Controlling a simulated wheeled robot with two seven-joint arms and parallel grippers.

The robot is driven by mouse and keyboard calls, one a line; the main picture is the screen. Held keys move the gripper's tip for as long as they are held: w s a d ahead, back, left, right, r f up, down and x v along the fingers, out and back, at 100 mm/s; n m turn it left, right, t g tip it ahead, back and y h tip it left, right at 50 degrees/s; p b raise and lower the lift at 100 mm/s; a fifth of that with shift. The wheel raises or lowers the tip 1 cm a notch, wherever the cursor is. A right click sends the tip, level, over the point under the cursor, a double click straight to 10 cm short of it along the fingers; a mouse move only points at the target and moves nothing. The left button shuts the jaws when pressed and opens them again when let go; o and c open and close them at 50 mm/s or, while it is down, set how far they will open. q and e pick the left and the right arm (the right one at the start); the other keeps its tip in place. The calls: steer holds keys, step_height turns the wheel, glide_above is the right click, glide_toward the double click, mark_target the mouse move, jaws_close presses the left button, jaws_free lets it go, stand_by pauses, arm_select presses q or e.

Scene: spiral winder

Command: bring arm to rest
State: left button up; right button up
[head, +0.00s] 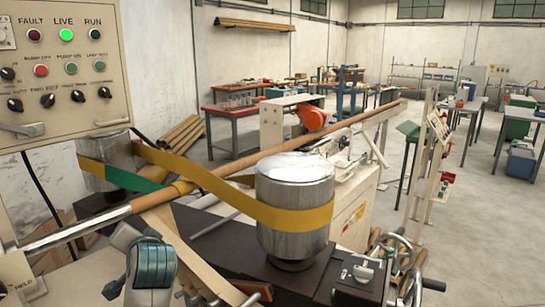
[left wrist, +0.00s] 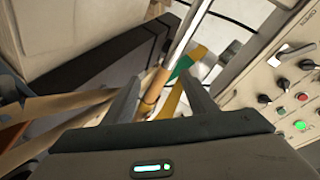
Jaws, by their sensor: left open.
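My left gripper (left wrist: 162,78) shows in the left wrist view with its two dark fingers spread apart. The brown tube (left wrist: 153,88) on its metal rod and the green and yellow belt (left wrist: 183,66) appear between and beyond the fingers. I see no contact with them, but the depth is hard to judge. In the head view, the long brown tube (head: 238,160) runs diagonally through the winder, under the yellow belt (head: 205,180). The belt loops around a front metal drum (head: 294,205) and a rear drum (head: 108,150). My right gripper is not seen in either view.
A control panel (head: 65,125) with a lit green LIVE lamp (head: 66,35) stands close at the left. It also shows in the left wrist view (left wrist: 258,75). The dark machine bed (head: 225,240) fills the front. Open floor (head: 460,220) lies to the right.

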arm_select(q)
steer(key=s+d+f+g+h, duration=0.1)
steer(key=s+d+f+h, duration=0.1)
steer(key=s+f, duration=0.75)
steer(key=s+d+f+g+h, duration=0.2)
steer(key=s+f, duration=0.3)
steer(key=f, duration=0.9)
steer(key=s+d+f+g+h, duration=0.15)
steer(key=s+f, duration=0.25)
steer(key=s, duration=0.5)
steer(key=s+d+f+n+g+h, duration=0.1)
steer(key=s+d+f+g, duration=0.15)
steer(key=s+f, duration=0.45)
steer(key=s+d+f+g+h, duration=0.1)
steer(key=s+d+f+h, duration=0.1)
steer(key=s, duration=0.9)
steer(key=s+d+f+x, duration=0.1)
steer(key=s+x, duration=0.2)
steer(key=x, duration=0.9)
steer(key=s+f+x, duration=0.1)
steer(key=s+x, duration=0.1)
steer(key=x, duration=1)
steer(key=s+f, duration=0.6)
steer(key=f, duration=0.3)
steer(key=s+a+f, duration=0.1)
steer(key=s+f, duration=0.5)
steer(key=f, duration=0.4)
steer(key=shift+s, duration=0.4)
